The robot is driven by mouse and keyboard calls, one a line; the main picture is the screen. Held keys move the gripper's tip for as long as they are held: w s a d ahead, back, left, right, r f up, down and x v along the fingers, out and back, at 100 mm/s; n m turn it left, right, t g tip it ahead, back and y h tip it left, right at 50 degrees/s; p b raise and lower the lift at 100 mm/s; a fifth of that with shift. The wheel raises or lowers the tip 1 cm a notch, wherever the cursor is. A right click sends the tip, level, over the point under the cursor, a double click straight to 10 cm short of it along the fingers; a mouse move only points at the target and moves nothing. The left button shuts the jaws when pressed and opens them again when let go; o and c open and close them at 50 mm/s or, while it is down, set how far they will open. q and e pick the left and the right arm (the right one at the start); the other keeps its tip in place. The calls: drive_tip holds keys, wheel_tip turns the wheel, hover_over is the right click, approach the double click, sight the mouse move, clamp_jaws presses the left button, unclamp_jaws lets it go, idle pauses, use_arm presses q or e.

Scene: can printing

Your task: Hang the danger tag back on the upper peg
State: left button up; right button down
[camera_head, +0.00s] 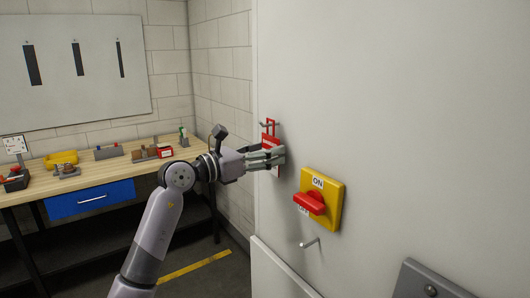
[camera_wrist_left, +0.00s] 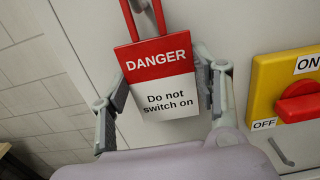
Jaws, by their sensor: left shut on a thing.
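The danger tag (camera_wrist_left: 157,80) is red and white, reads "DANGER Do not switch on", and has a red loop at its top. My left gripper (camera_head: 272,158) is shut on its side edges and holds it close to the pale panel, slightly tilted in the left wrist view. In the head view the tag's red loop (camera_head: 270,127) shows above the fingers. The upper peg (camera_head: 264,125) is at the loop's height; I cannot tell whether the loop is around it or in front of it. My right gripper is not in view.
A yellow switch box (camera_head: 335,198) with a red handle (camera_head: 309,203) is right of the tag. A lower bare peg (camera_head: 310,243) sticks out below it. A workbench (camera_head: 120,163) with small items stands at the left. A grey box (camera_head: 440,280) is at lower right.

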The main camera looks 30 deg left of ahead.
use_arm(q)
drive_tip(key=o, duration=1.2)
